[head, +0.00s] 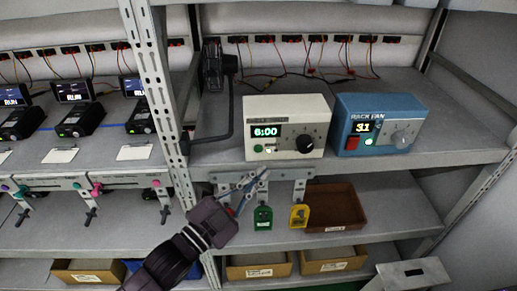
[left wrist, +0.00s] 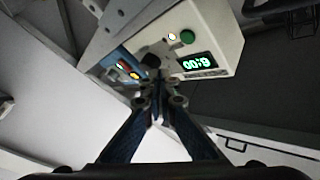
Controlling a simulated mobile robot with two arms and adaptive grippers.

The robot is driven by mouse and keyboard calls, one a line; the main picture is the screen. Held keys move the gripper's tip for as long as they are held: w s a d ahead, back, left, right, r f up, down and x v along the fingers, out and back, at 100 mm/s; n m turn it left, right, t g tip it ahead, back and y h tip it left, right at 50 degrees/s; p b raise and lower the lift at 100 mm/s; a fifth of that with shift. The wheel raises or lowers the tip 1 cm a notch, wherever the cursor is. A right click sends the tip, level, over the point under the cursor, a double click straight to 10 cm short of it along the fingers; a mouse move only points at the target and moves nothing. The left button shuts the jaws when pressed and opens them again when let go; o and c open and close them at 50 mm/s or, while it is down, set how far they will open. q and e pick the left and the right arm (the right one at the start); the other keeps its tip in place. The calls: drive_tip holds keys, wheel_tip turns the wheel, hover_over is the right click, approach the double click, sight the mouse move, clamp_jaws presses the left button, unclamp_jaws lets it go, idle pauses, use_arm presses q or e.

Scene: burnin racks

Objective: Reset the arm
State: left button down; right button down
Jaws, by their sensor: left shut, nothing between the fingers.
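My left gripper (head: 262,172) reaches in from the lower left in the head view. Its fingers are closed together and empty, just below the front of the cream timer box (head: 287,122). The timer box shows 6:00 in green and has a black knob. In the left wrist view the shut fingertips (left wrist: 160,101) are in front of the same timer box (left wrist: 222,30), which appears upside down with its green button. A gap between fingers and box cannot be judged exactly. My right gripper is not in view.
A blue rack fan box (head: 378,124) showing 31 stands right of the timer. Below hang a green tag (head: 263,217) and a yellow tag (head: 299,215), beside a brown tray (head: 335,206). A metal post (head: 160,75) stands left. Cardboard bins (head: 258,267) sit on the lowest shelf.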

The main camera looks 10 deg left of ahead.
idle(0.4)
use_arm(q)
drive_tip(key=s+a+f+n+g+y, duration=0.2)
drive_tip(key=s+a+f+n+y, duration=0.15)
drive_tip(key=f, duration=0.35)
drive_tip(key=s+a+f+n+g+y, duration=0.2)
drive_tip(key=a+f+n+y, duration=0.25)
drive_tip(key=f, duration=0.35)
drive_tip(key=s+a+f+n+g+y, duration=0.2)
drive_tip(key=s+a+f+g, duration=0.25)
drive_tip(key=s, duration=0.45)
drive_tip(key=s+a+f+n+g+y, duration=0.1)
drive_tip(key=s+a+f+n+g, duration=0.25)
drive_tip(key=s, duration=0.55)
drive_tip(key=s+f+m+g+b, duration=0.1)
drive_tip(key=s+f+g+b, duration=0.15)
drive_tip(key=f, duration=2.85)
drive_tip(key=s+a+f+b, duration=0.2)
drive_tip(key=s+f, duration=1.5)
drive_tip(key=shift+s+a+f+y, duration=0.15)
drive_tip(key=shift+a+f+y, duration=0.1)
drive_tip(key=shift+y, duration=0.05)
